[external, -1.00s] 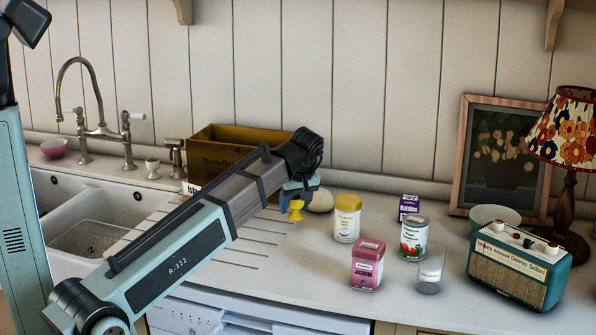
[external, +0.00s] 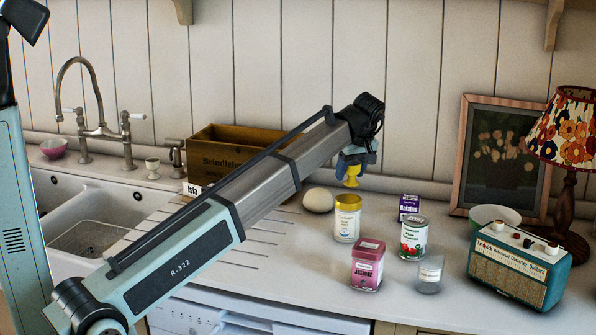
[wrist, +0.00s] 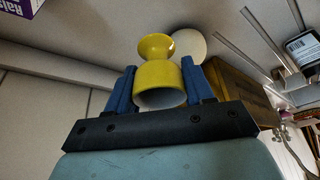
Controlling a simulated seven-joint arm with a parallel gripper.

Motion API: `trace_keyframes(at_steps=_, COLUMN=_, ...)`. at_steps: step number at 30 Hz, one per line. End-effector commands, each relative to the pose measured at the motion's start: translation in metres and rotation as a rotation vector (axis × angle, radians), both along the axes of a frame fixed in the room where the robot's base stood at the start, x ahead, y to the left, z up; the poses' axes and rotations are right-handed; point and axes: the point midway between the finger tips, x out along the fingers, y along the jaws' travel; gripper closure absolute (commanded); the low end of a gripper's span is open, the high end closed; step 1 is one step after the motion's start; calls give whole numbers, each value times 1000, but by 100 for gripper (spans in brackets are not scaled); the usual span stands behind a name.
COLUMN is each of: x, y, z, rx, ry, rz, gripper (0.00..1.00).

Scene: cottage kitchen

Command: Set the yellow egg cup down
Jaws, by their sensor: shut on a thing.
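The yellow egg cup (external: 352,176) hangs under my gripper (external: 356,160) at the end of my outstretched arm. In the external view it shows behind and above the yellow-lidded jar, apparently clear of the counter. In the wrist view the egg cup (wrist: 158,78) sits between the two blue fingers of my gripper (wrist: 159,84), which are shut on its bowl. Its open mouth faces my palm and its foot points away, towards the counter (external: 305,250).
A pink tin (external: 367,268), tomato can (external: 414,240), raisins box (external: 409,205) and small glass (external: 430,275) stand nearby. A wooden crate (external: 225,165) is behind my arm. A radio (external: 518,265) stands right.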

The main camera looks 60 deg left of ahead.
Motion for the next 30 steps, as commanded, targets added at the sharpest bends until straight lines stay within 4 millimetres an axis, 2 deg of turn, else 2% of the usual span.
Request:
trace_keyframes(at_steps=1, x=23, y=-2, z=1, rx=0, ry=1, rz=3, gripper=79)
trace_keyframes(at_steps=3, x=41, y=-6, z=0, rx=1, ry=1, rz=8, gripper=79)
trace_keyframes(at_steps=6, x=59, y=-11, z=-1, rx=2, ry=0, rz=16, gripper=79)
trace_keyframes(at_steps=9, x=69, y=-14, z=-2, rx=2, ry=1, rz=20, gripper=79)
trace_keyframes(at_steps=14, x=73, y=-16, z=-13, rx=3, ry=0, rz=23, gripper=79)
trace_keyframes(at_steps=24, x=72, y=-17, z=-62, rx=2, ry=2, rz=22, gripper=79)
trace_keyframes(at_steps=30, x=72, y=-17, z=-76, rx=2, ry=0, rz=22, gripper=79)
